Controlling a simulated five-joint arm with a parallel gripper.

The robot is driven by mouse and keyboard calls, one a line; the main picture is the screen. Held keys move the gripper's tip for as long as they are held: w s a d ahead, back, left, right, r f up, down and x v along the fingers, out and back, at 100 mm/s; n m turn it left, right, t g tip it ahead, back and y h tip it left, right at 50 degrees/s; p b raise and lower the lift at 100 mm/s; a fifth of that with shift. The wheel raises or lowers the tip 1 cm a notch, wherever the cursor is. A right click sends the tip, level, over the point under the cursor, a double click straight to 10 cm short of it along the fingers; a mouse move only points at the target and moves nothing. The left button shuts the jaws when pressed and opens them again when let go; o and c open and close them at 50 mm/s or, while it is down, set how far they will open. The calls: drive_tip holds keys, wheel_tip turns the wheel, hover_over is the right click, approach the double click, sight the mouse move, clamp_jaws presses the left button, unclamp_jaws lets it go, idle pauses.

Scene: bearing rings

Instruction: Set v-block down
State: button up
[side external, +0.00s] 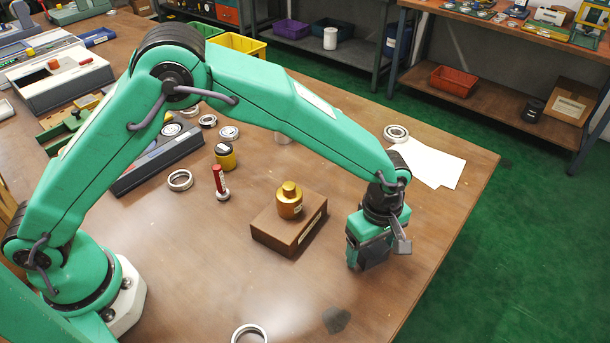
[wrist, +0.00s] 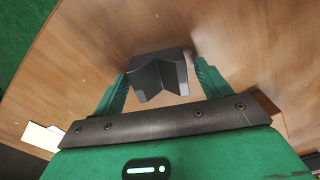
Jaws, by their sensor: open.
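The v-block (wrist: 158,76) is a dark grey block with a V-shaped notch. In the wrist view it is between the two green fingers of my gripper (wrist: 159,66), close to both, with narrow gaps at its sides. My gripper (side external: 366,266) is open and points down at the right part of the wooden table in the side view. There the v-block cannot be told apart clearly from the dark parts of my gripper. I cannot tell whether its underside touches the table.
A brown box (side external: 283,237) with a brass stepped part (side external: 289,200) on it stands left of my gripper. White paper (side external: 430,162) and a ring (side external: 396,133) lie behind. A dark flat patch (side external: 337,319) and another ring (side external: 249,334) are in front. The table's right edge is close.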

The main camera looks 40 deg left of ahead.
sight(368, 249)
wheel_tip(368, 249, up, 12)
idle(0.6)
drive_tip(key=shift+a, duration=0.1)
idle(0.4)
drive_tip(key=s+a+r+m+t+h, duration=0.1)
drive_tip(key=s+a+r+m, duration=0.2)
drive_tip(key=a+r, duration=0.5)
drive_tip(key=s+a+r+m+t, duration=0.25)
drive_tip(key=a+r+m, duration=0.2)
drive_tip(key=a, duration=0.75)
drive_tip(key=s+a+m+t+y, duration=0.1)
drive_tip(key=s+a+m, duration=0.5)
drive_tip(key=s+a, duration=0.6)
drive_tip(key=shift+s+a+f+t, duration=0.15)
drive_tip(key=shift+s+f+t, duration=0.3)
drive_tip(key=shift+s, duration=0.6)
